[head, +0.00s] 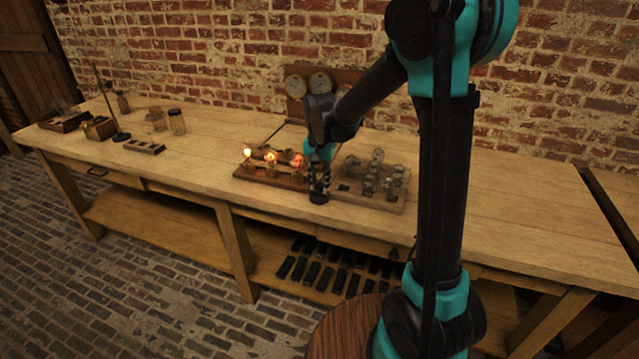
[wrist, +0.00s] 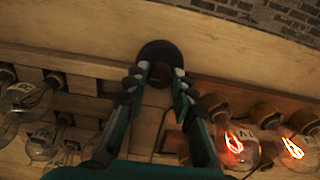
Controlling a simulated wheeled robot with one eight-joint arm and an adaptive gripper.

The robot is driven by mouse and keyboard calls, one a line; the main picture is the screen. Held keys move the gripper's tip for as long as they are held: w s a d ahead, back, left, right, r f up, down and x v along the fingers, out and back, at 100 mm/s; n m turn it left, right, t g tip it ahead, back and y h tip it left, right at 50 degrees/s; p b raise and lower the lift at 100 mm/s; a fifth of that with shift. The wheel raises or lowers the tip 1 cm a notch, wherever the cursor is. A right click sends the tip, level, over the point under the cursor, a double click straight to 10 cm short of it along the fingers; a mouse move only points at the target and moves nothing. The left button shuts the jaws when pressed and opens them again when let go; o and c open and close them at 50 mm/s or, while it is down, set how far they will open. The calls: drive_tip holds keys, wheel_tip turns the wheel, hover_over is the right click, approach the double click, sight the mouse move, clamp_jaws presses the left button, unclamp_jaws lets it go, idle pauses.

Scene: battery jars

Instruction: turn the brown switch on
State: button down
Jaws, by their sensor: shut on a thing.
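The switch (wrist: 158,49) shows in the wrist view as a round dark base on the bare wood, with a small brownish part between my fingertips. My gripper (wrist: 159,76) has a finger on each side of that part and is shut on it. In the head view my gripper (head: 319,188) points down at the front part of the bench, between two lamp boards. The switch is mostly hidden there by the fingers, and its lever position cannot be made out.
Left of my gripper, a lamp board (head: 262,178) carries glowing bulbs (head: 270,158). Right of it, another board (head: 372,197) carries several unlit bulbs (wrist: 25,95). Round dials (head: 320,84) stand behind. Jars (head: 177,122) are far left. The bench's right side is clear.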

sight(320, 185)
idle(0.3)
drive_tip(key=c, duration=1.3)
unclamp_jaws()
drive_tip(key=shift+o, duration=0.2)
wheel_tip(320, 185, up, 12)
drive_tip(key=s+d+f+n+t, duration=0.1)
drive_tip(key=s+d+f, duration=0.4)
drive_tip(key=s+d, duration=0.1)
drive_tip(key=s+d+f+n+t, duration=0.1)
drive_tip(key=s+d+f, duration=0.4)
drive_tip(key=s+d, duration=0.1)
drive_tip(key=s+d+f+n+t, duration=0.2)
drive_tip(key=s+d+f, duration=0.3)
drive_tip(key=s, duration=0.3)
drive_tip(key=shift+s+d+f, duration=0.15)
drive_tip(key=shift+d, duration=0.3)
drive_tip(key=shift+s+d+f, duration=0.1)
drive_tip(key=shift+d, duration=0.3)
